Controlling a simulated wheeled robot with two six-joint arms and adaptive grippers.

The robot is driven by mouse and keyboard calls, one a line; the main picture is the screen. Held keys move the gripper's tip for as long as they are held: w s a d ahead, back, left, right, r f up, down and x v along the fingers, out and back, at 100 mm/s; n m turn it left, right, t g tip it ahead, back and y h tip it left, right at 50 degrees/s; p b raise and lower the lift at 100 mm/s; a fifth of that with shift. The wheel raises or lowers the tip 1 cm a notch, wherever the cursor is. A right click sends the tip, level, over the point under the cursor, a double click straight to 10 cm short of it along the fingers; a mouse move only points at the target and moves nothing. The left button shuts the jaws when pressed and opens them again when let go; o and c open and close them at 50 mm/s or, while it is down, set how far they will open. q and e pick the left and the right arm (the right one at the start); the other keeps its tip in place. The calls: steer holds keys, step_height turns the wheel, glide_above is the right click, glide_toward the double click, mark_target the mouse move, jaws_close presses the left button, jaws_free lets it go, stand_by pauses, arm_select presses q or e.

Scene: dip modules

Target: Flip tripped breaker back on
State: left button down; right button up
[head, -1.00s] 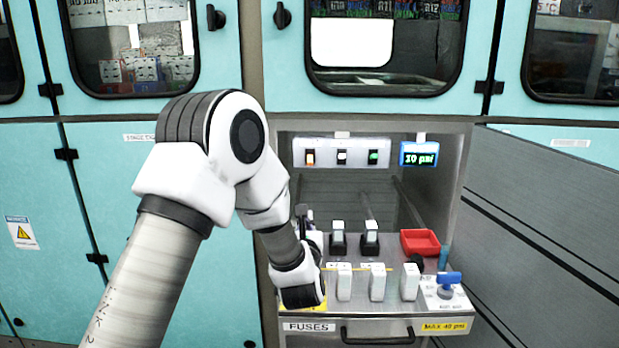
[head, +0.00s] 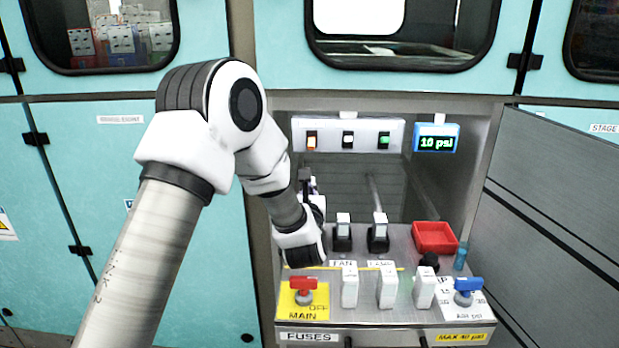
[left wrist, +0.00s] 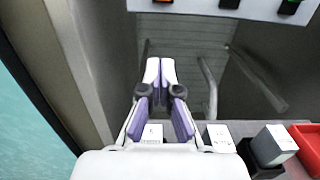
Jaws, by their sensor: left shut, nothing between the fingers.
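Two black breakers with upright white-topped levers, one labelled FAN (head: 343,233) and one to its right (head: 378,233), stand at the back of the panel shelf. My left gripper (head: 306,177) is to the left of them, above the shelf, pointing into the cabinet. In the left wrist view its fingers (left wrist: 160,70) are together and empty. A white lever top (left wrist: 152,132) shows low between the finger bases, with two more (left wrist: 220,138) (left wrist: 274,140) to the right. My arm hides the shelf's back left in the head view. I cannot tell which breaker is tripped.
A red main knob (head: 303,290) on a yellow plate, several white fuses (head: 350,287) and a blue knob (head: 467,290) line the front. A red tray (head: 434,237) lies at right. A strip with orange, white and green switches (head: 348,135) and a display (head: 436,142) hang above.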

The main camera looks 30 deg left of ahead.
mark_target(312, 139)
arm_select(q)
steer(key=w+a+r, duration=0.3)
steer(key=w+r, duration=0.1)
steer(key=w, duration=0.1)
steer(key=shift+w+a+p, duration=0.2)
steer(key=shift+w+p, duration=0.05)
steer(key=shift+p, duration=0.1)
steer(key=shift+r, duration=0.15)
